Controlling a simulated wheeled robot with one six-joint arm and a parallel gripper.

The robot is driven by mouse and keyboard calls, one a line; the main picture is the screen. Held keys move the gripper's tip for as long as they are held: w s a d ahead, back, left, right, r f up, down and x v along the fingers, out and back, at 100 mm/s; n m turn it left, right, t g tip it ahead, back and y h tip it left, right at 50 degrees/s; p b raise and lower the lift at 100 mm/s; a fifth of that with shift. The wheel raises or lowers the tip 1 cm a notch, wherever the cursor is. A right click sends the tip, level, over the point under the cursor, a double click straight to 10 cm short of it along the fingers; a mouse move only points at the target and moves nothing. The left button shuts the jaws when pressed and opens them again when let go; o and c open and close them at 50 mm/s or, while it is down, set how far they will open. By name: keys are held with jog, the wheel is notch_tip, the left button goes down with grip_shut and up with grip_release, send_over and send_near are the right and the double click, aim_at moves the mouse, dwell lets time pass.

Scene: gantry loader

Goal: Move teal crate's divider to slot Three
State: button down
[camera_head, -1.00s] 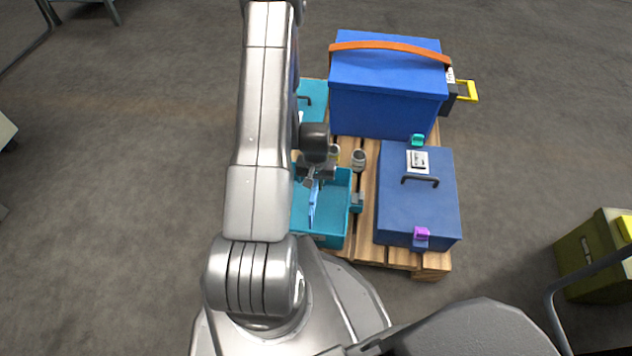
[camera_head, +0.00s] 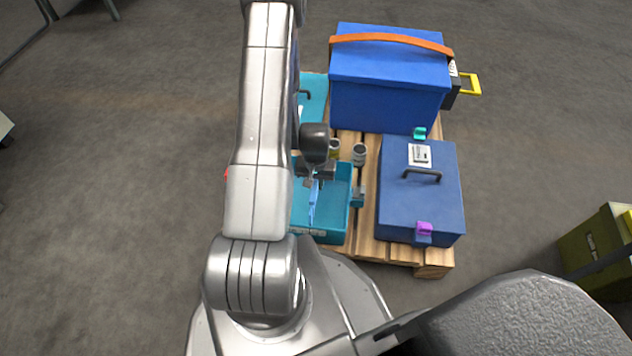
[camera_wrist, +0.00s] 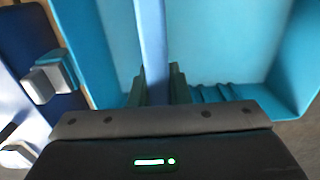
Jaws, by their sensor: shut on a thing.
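The open teal crate (camera_head: 336,222) stands on the wooden pallet, partly hidden behind my arm; its inside also shows in the wrist view (camera_wrist: 220,45). A light blue divider (camera_head: 313,203) stands upright inside the crate. My gripper (camera_head: 315,184) is over the crate and shut on the divider. In the wrist view, the divider (camera_wrist: 152,40) runs up from between the two dark fingers (camera_wrist: 158,88). Several small ridges (camera_wrist: 210,93) show on the crate wall to the right of the fingers. I cannot read any slot label.
A blue box with a dark handle (camera_head: 421,195) stands right of the crate on the pallet (camera_head: 368,205). A big blue chest with an orange strap (camera_head: 388,85) stands behind. Two small cans (camera_head: 359,154) stand between. An olive bin (camera_head: 596,245) is on the floor at right.

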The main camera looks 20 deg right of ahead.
jog(key=shift+f+b, duration=3.15)
jog(key=shift+f, duration=0.7)
grip_release()
jog(key=shift+r, duration=0.2)
jog(key=shift+r+p, duration=2.15)
jog(key=shift+r, duration=1.25)
jog(key=shift+f, duration=0.15)
jog(key=shift+f+b, duration=2.05)
jog(key=shift+f, duration=1.25)
jog(key=shift+r, duration=0.15)
